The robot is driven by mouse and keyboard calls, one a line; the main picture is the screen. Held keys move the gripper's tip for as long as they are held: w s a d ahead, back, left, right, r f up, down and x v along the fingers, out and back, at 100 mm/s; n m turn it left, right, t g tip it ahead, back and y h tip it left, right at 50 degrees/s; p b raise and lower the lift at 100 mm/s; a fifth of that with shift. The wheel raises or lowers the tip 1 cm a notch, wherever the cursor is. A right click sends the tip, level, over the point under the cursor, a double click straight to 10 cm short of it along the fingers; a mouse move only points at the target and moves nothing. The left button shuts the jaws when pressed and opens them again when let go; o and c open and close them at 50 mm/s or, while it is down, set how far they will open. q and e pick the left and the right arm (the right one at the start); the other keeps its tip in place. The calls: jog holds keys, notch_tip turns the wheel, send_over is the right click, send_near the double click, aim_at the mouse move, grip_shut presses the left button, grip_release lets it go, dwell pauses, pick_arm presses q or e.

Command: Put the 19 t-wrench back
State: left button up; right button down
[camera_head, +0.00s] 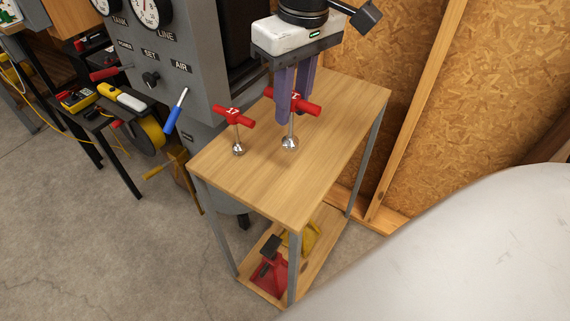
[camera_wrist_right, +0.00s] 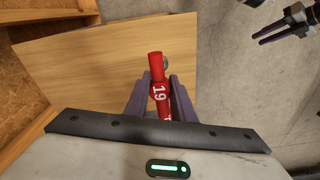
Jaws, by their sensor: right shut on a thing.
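The 19 t-wrench has a red T handle and a metal shaft ending in a round socket (camera_head: 290,143). It stands upright at the wooden table top (camera_head: 255,195). My right gripper (camera_head: 288,110) points down from above and is shut on its red handle. In the right wrist view the handle (camera_wrist_right: 158,92) shows the number 19 between the purple fingers (camera_wrist_right: 160,98). A second red t-wrench (camera_head: 234,116), marked 17, stands upright to its left on the same table. My left gripper (camera_wrist_right: 275,30) shows in part at the upper right of the right wrist view; its jaw state is unclear.
A grey machine with gauges (camera_head: 180,70) stands behind the table on the left, with a blue-handled lever (camera_head: 172,118). A red jack stand (camera_head: 268,272) sits on the lower shelf. The table's front part is bare. A black side table (camera_head: 95,115) holds meters.

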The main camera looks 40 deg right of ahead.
aim_at(299, 98)
notch_tip(299, 98, down, 9)
jog(key=shift+s+f, duration=0.1)
dwell(0.3)
jog(key=c, duration=1.5)
grip_release()
jog(key=r, duration=0.8)
jog(key=s+r, duration=0.1)
jog(key=r, duration=0.3)
jog(key=shift+s+d+p, duration=0.1)
jog(key=shift+d+p, duration=0.05)
jog(key=shift+p, duration=0.2)
